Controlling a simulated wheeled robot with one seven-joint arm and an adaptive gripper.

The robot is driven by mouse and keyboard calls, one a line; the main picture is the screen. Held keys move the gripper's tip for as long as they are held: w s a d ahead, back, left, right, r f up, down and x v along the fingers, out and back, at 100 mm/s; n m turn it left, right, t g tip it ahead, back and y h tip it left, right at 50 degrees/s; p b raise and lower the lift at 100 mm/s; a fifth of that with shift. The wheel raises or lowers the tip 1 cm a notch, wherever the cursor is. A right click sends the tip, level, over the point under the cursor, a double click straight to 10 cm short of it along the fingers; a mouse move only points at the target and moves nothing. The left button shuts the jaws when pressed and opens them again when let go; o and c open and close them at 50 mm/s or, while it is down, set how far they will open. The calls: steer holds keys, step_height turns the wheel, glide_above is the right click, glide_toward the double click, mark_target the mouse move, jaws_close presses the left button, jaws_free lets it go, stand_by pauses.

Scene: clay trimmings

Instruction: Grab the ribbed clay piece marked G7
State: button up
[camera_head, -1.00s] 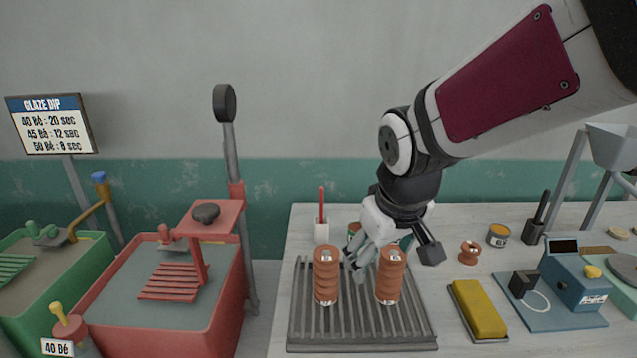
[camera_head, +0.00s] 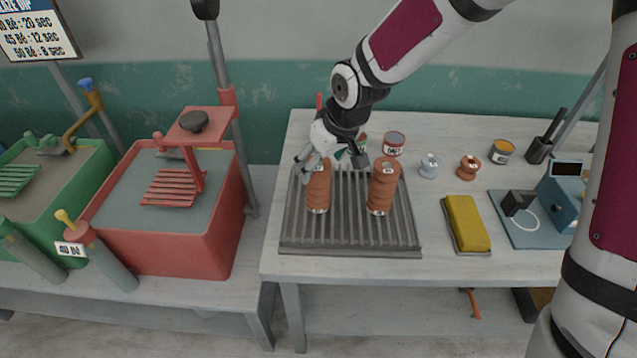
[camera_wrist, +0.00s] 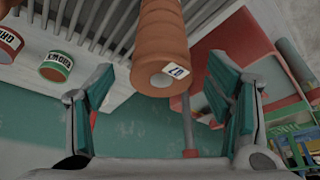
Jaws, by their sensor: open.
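Two ribbed orange-brown clay pieces stand upright on a grey slatted rack in the head view: a left piece (camera_head: 318,190) and a right piece (camera_head: 382,190). Both carry small pale tags, too small there to read. My gripper (camera_head: 328,160) is open at the top of the left piece and partly covers it. In the wrist view, a ribbed clay piece (camera_wrist: 162,40) extends between the spread teal-padded fingers of my gripper (camera_wrist: 158,85). Clear gaps show on both sides. Its white tag bears dark marks, seemingly ending in 7; I cannot read it surely.
The grey rack (camera_head: 350,250) lies on a white table. Small tins, including a red-and-white one (camera_head: 393,144), stand behind it. A yellow sponge (camera_head: 467,224) lies to the right. A red glaze tub (camera_head: 185,252) stands left, with a raised red arm (camera_head: 205,127).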

steer(key=shift+x, duration=3.15)
steer(key=shift+a, duration=0.15)
steer(key=shift+c, duration=0.6)
steer(key=c, duration=1.4)
steer(key=shift+r, duration=0.1)
jaws_close()
steer(key=shift+w+r, duration=0.1)
